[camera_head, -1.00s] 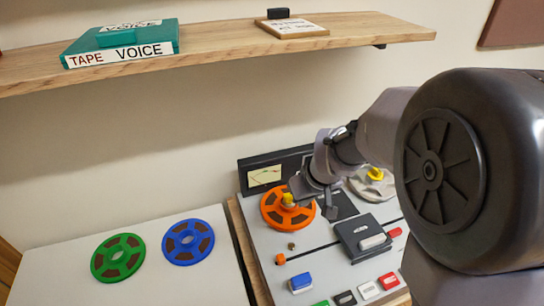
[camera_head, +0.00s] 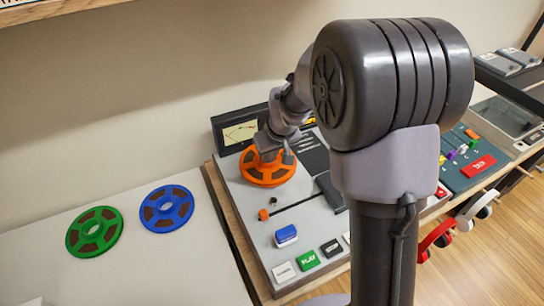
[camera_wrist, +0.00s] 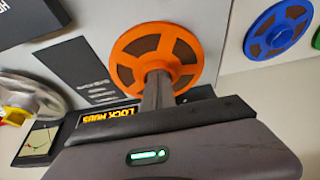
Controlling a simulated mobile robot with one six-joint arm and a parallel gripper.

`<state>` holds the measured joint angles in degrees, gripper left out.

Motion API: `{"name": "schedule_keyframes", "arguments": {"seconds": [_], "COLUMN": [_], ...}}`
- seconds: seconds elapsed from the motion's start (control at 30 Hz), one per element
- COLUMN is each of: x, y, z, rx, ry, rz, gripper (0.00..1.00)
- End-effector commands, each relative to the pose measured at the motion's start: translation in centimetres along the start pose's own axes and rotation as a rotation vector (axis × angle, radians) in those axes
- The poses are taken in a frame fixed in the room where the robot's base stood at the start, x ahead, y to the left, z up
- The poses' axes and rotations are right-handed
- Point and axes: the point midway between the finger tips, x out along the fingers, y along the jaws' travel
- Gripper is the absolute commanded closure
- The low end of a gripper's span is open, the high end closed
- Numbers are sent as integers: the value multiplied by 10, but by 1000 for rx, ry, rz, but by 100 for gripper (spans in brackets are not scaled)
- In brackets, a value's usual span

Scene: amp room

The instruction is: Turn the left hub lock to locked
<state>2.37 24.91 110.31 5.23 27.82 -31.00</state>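The orange reel (camera_head: 251,175) lies on the left hub of the tape deck; it also shows in the wrist view (camera_wrist: 126,60). My gripper (camera_head: 276,146) is over the reel's centre, pointing down. In the wrist view its narrow grey fingers (camera_wrist: 158,85) reach the middle of the reel. The left hub lock at that centre is hidden behind the fingers, so its angle and any grip on it cannot be seen. The right hub's yellow lock (camera_wrist: 15,114) shows at the left edge of the wrist view, on a pale grey hub.
A "LOCK HUBS" label (camera_wrist: 107,117) shows beside my gripper. A meter (camera_head: 239,132) stands behind the reel. Blue (camera_head: 166,209) and green (camera_head: 94,232) reels lie on the left counter. A blue block (camera_head: 286,236) and several buttons are at the deck's front.

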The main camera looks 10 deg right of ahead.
Motion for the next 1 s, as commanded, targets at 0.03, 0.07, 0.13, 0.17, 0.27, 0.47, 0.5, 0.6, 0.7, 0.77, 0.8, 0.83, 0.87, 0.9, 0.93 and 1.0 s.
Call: {"name": "schedule_keyframes", "arguments": {"seconds": [0.03,0.07,0.13,0.17,0.27,0.47,0.5,0.6,0.7,0.77,0.8,0.83,0.87,0.9,0.93,1.0], "x": [0,0,0,0,-1,0,0,0,0,0,0,0,0,0,0,0], "y": [0,0,0,0,-1,-3,-3,-4,-4,-4,-5,-5,-5,-6,-6,-6], "z": [0,0,0,0,0,0,0,-1,-1,-2,-2,-2,-2,-3,-3,-4], "rx": [0,0,2,4,19,56,61,76,92,103,110,115,122,123,123,122], "ry": [0,0,0,0,0,0,0,-1,0,0,0,0,0,1,1,1], "rz": [0,0,1,1,7,22,24,30,37,41,44,46,48,49,48,48], "gripper": [100,100,100,100,100,100,100,100,100,100,100,100,100,100,100,100]}}
